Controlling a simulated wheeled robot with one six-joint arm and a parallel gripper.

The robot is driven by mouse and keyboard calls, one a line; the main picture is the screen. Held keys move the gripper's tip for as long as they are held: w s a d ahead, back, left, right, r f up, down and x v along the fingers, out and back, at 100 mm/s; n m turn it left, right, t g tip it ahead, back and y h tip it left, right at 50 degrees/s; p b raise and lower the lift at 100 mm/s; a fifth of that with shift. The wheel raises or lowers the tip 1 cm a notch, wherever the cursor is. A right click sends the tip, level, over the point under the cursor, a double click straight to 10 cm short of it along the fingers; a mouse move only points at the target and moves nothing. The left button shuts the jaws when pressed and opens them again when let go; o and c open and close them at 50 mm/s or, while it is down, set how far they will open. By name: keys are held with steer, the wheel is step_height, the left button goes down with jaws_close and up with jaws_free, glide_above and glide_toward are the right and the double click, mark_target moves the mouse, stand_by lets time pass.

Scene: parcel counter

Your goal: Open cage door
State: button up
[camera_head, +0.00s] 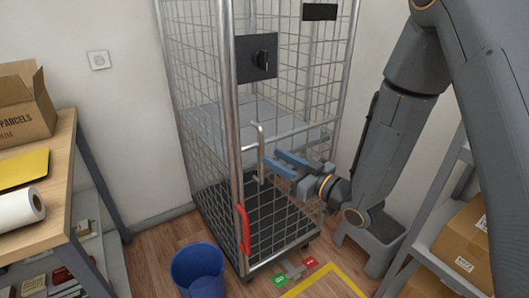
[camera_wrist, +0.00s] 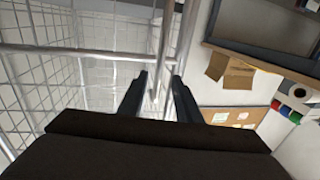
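The tall wire-mesh roll cage (camera_head: 230,110) stands in the corner. Its front door (camera_head: 290,200) is mesh below a horizontal rail and looks closed, though its edge is hard to judge. A metal pull bar (camera_head: 260,155) stands upright on the front, near the left post. My gripper (camera_head: 275,162) is open, with its two fingers pointing left at this bar, slightly to its right. In the wrist view, a vertical metal bar (camera_wrist: 166,45) shows beyond and between the open fingertips. Contact cannot be told.
A red handle (camera_head: 243,228) is low on the left post. A blue bin (camera_head: 197,270) stands at the front left. A wooden table (camera_head: 62,165) with a carton is at left. Shelving with boxes (camera_head: 460,245) and a grey step stool (camera_head: 372,240) are at right. Yellow tape marks the floor.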

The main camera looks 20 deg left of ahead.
mark_target(263, 151)
steer(key=x, duration=0.6)
steer(key=shift+w+a+p, duration=0.2)
steer(key=shift+a+p, duration=0.05)
steer(key=shift+p, duration=0.1)
